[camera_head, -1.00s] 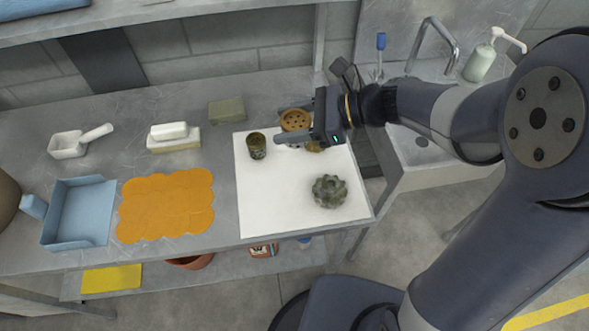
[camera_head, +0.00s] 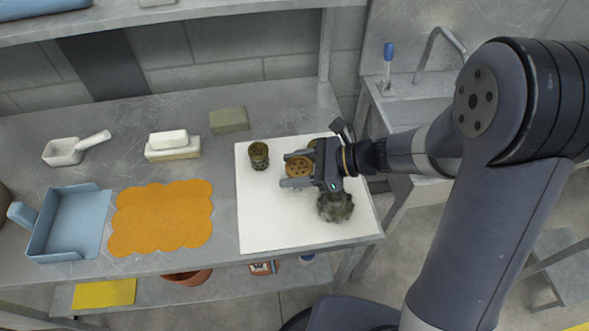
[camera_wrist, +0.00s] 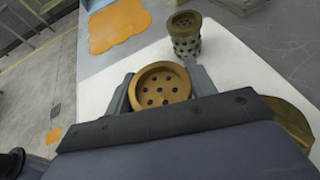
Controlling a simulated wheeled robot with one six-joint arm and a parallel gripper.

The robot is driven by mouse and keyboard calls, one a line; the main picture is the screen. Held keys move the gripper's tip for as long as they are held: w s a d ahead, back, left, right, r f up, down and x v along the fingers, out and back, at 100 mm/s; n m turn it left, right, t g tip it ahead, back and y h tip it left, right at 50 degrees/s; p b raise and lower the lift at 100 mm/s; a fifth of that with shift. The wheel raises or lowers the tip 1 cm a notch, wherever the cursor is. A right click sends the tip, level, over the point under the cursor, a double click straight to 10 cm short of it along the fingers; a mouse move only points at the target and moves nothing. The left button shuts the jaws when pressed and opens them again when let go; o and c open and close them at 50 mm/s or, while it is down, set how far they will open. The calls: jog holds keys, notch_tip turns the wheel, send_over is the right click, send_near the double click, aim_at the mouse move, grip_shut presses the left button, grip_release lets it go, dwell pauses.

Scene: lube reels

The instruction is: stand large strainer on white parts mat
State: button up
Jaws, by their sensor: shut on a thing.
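The large strainer (camera_head: 298,167), a bronze-brown round piece with a holed face, is between the jaws of my gripper (camera_head: 290,169). The wrist view shows its rim and holed face (camera_wrist: 160,89) pointing up, with a finger on each side. It is over the white parts mat (camera_head: 262,225), well inside the edges. I cannot tell whether its base touches the mat. A smaller olive strainer (camera_head: 259,156) with holed sides stands upright on the mat, to the left and behind.
Another olive-brass piece (camera_head: 317,147) is partly hidden behind my gripper. An orange cloth (camera_head: 160,215) and a blue tray (camera_head: 70,222) lie left. The mat's front left is clear.

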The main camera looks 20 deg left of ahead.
jog(key=shift+f, duration=0.3)
jog(key=shift+f, duration=0.15)
jog(key=o, duration=1.1)
jog(key=shift+r, duration=0.3)
jog(key=v, duration=1.2)
jog(key=shift+f, duration=0.1)
